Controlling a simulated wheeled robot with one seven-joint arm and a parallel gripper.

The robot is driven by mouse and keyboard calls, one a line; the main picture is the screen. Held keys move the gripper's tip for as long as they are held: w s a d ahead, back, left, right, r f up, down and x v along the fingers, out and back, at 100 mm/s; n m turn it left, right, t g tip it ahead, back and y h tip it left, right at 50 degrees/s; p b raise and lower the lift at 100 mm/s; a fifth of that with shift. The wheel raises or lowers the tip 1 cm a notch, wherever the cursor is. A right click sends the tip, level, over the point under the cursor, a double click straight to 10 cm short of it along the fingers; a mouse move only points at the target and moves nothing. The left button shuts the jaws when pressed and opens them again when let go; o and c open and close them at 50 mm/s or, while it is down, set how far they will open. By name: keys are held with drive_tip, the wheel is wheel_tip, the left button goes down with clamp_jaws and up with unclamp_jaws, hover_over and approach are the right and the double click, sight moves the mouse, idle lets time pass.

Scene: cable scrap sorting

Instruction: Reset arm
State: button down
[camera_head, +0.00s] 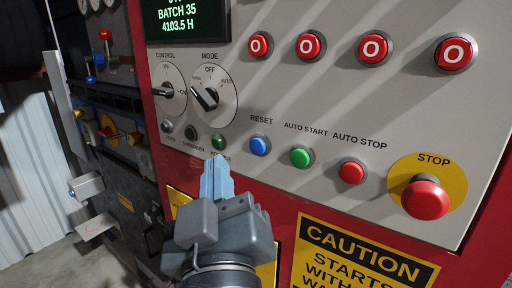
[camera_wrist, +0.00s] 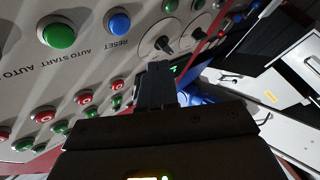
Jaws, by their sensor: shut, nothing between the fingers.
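My gripper (camera_head: 216,178) is in the lower middle of the head view, in front of the lower part of a control panel (camera_head: 290,95). Its light-blue fingers are closed together with nothing between them. The fingertips appear just below a small green lamp (camera_head: 218,142); I cannot tell the exact gap to the panel. In the wrist view the dark closed fingers (camera_wrist: 157,85) point toward the panel. The gripper body hides part of the panel and the red housing below it.
The panel carries a blue RESET button (camera_head: 259,145), a green AUTO START button (camera_head: 301,157), a red AUTO STOP button (camera_head: 352,171) and a large red STOP button (camera_head: 427,198). CONTROL (camera_head: 166,91) and MODE (camera_head: 207,97) knobs are at left. Metal boxes (camera_head: 88,186) jut out at far left.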

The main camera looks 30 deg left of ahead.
idle(0.6)
drive_tip(key=s+d+f+m+h, duration=0.4)
drive_tip(key=d+f, duration=0.7)
drive_tip(key=d, duration=0.3)
drive_tip(key=s+d+f+m+h, duration=0.4)
drive_tip(key=s+d+f, duration=0.1)
drive_tip(key=d+f, duration=0.7)
drive_tip(key=s+d+m+g+h, duration=0.1)
drive_tip(key=s+d+m+h, duration=0.4)
drive_tip(key=s+d, duration=1.1)
drive_tip(key=shift+s+d+g, duration=0.2)
drive_tip(key=shift+s+g, duration=0.2)
drive_tip(key=shift+s, duration=0.15)
drive_tip(key=shift+f, duration=0.1)
